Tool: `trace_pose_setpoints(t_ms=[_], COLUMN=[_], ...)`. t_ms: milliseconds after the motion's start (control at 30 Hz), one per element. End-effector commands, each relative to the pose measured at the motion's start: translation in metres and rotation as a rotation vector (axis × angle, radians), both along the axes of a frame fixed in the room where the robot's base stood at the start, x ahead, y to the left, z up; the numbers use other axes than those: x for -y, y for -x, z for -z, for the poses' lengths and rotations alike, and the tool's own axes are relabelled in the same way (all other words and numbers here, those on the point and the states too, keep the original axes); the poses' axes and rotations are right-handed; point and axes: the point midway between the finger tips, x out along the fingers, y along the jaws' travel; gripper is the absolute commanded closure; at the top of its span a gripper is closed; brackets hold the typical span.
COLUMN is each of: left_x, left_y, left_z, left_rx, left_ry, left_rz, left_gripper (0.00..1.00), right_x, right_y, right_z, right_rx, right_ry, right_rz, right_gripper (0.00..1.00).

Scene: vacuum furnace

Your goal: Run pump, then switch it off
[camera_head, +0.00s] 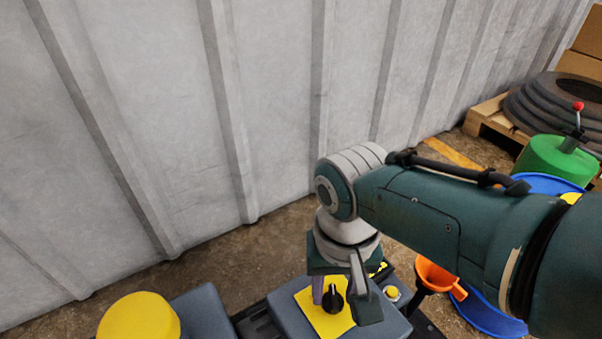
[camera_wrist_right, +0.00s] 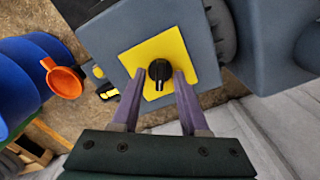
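The pump's black rotary knob (camera_head: 333,299) sits on a yellow plate (camera_head: 312,313) on top of a grey box (camera_head: 287,322). In the right wrist view the knob (camera_wrist_right: 159,70) has a white pointer mark and stands between the two purple fingers. My right gripper (camera_head: 341,290) points down over the plate. Its fingers (camera_wrist_right: 158,88) are open, one on each side of the knob, with a gap visible on both sides. Whether the tips reach down to the plate I cannot tell. My left gripper is not in view.
An orange funnel (camera_head: 437,277) stands right of the grey box, near a blue drum (camera_wrist_right: 35,75). A yellow cylinder (camera_head: 139,318) is at the lower left. A green canister (camera_head: 556,157) and a pallet (camera_head: 488,118) are at the right. A corrugated grey wall (camera_head: 280,90) closes the back.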

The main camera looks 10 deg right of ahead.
Motion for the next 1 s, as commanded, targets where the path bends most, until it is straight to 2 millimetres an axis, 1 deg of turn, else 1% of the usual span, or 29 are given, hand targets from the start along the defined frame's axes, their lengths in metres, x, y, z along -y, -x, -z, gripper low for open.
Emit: trace_pose_setpoints(t_ms=[167, 267, 367, 600, 700, 833, 1000], left_x=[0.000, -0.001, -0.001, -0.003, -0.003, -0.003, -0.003], left_y=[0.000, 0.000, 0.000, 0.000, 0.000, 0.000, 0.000], left_z=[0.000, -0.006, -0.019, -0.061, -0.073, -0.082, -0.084], left_rx=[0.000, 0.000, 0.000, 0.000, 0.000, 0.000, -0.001], left_ry=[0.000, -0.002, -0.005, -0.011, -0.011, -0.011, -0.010], left_rz=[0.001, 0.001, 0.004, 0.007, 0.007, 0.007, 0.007], left_gripper=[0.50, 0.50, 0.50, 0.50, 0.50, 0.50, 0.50], right_x=[0.000, 0.000, 0.000, 0.000, 0.000, 0.000, 0.000], right_y=[0.000, 0.000, 0.000, 0.000, 0.000, 0.000, 0.000], right_z=[-0.001, -0.007, -0.022, -0.069, -0.084, -0.096, -0.100], right_rx=[0.000, 0.000, 0.000, 0.000, 0.000, 0.000, -0.001], right_ry=[0.000, 0.000, -0.001, -0.001, 0.000, 0.000, 0.001], right_rz=[-0.001, -0.001, -0.001, -0.001, 0.000, 0.000, 0.000], right_gripper=[0.56, 0.56, 0.56, 0.56, 0.56, 0.56, 0.56])
